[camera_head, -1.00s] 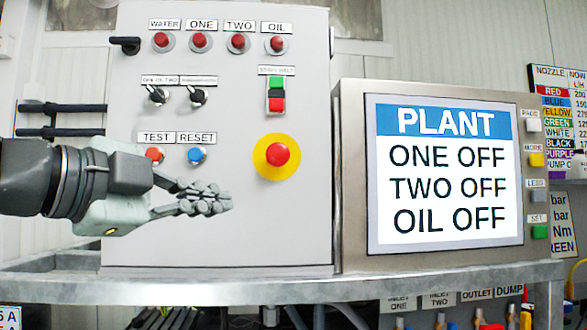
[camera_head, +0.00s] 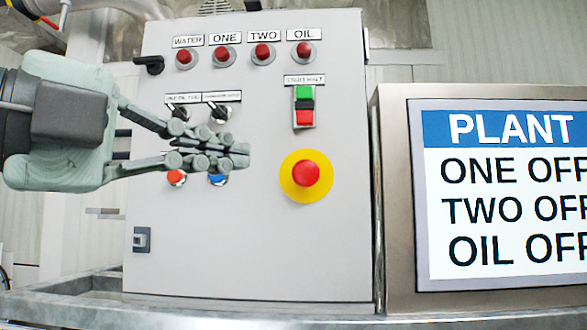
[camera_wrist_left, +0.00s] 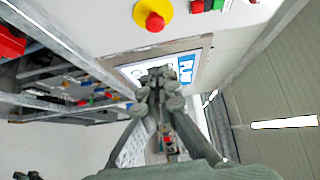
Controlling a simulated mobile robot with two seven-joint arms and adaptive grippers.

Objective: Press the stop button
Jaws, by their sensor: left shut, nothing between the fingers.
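A red mushroom button (camera_head: 306,174) on a yellow disc (camera_head: 291,192) is on the lower right of the grey control panel (camera_head: 250,250). It also shows at the top of the left wrist view (camera_wrist_left: 155,22). A switch with a green key (camera_head: 304,93) above a red key (camera_head: 305,117) sits above it. My left gripper (camera_head: 242,155) is shut and empty. In the head view its fingertips appear left of the mushroom button and slightly higher, apart from it. The fingers hide the TEST and RESET labels and partly cover the orange and blue buttons. My right gripper is out of view.
A display (camera_head: 505,190) reading PLANT, ONE OFF, TWO OFF, OIL OFF stands right of the panel. Red lamps (camera_head: 263,52) line the panel top. Two selector switches (camera_head: 220,112) are above my fingers. A metal ledge (camera_head: 250,315) runs below.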

